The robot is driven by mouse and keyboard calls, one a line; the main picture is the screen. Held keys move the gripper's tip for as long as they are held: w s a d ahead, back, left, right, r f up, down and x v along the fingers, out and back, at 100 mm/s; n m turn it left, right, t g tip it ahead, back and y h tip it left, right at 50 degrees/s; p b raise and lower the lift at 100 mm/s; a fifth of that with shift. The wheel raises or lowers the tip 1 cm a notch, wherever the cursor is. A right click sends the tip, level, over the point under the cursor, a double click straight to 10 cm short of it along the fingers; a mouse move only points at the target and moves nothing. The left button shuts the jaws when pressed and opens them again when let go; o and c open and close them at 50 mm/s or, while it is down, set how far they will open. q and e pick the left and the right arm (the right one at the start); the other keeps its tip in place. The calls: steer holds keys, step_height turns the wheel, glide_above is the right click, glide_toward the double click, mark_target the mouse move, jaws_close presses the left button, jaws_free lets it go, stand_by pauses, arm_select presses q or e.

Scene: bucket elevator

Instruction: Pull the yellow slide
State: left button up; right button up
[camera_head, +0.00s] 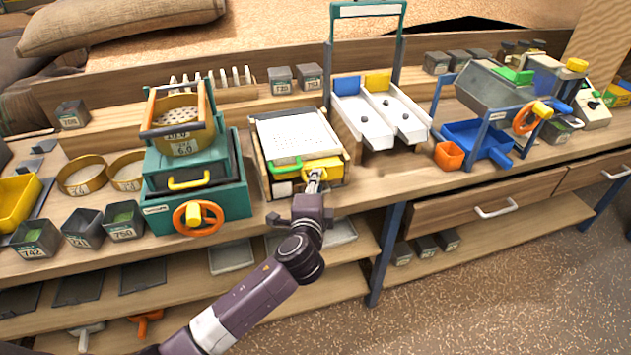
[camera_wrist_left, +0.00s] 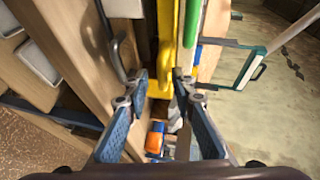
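The yellow slide (camera_head: 323,166) is at the front right of a wooden box with a white perforated top (camera_head: 296,137). A green slide (camera_head: 285,164) is beside it on the left. My left gripper (camera_head: 314,180) is at the front of the yellow slide. In the left wrist view, the two blue-padded fingers (camera_wrist_left: 159,75) are apart, and the yellow slide (camera_wrist_left: 167,40) shows between and beyond their tips. The green slide (camera_wrist_left: 193,22) lies beside it there. I cannot tell whether either finger touches the yellow slide. My right gripper is not in view.
A teal sieve unit with an orange wheel (camera_head: 198,217) stands left of the box. The bench front (camera_head: 375,185) right of the box is clear.

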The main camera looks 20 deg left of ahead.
arm_select(q)
steer(key=shift+s, duration=0.1)
steer(key=v, duration=1.1)
steer(key=shift+s+r, duration=0.2)
steer(key=shift+s, duration=0.15)
step_height(320, 180, down, 25)
steer(key=s+n+g+h, duration=0.1)
steer(key=s+g, duration=0.2)
steer(key=g, duration=0.2)
steer(key=s+a+f+n+g+h, duration=0.1)
steer(key=s+f+n+g, duration=0.1)
steer(key=s+f, duration=0.45)
steer(key=s+a+f+n+g, duration=0.1)
steer(key=s+a+f, duration=0.15)
steer(key=f, duration=0.75)
steer(key=s+a+f+n+g, duration=0.1)
steer(key=s+f+n+g, duration=0.1)
steer(key=s+f, duration=0.4)
steer(key=s+a+f+n+g, duration=0.1)
steer(key=s+f, duration=0.5)
steer(key=s, duration=1)
steer(key=s+a+f+n+g+h, duration=0.1)
steer(key=s+f+n+g, duration=0.2)
steer(key=s, duration=0.9)
step_height(320, 180, down, 4)
steer(key=shift+r+n, duration=0.25)
steer(key=shift+n, duration=0.95)
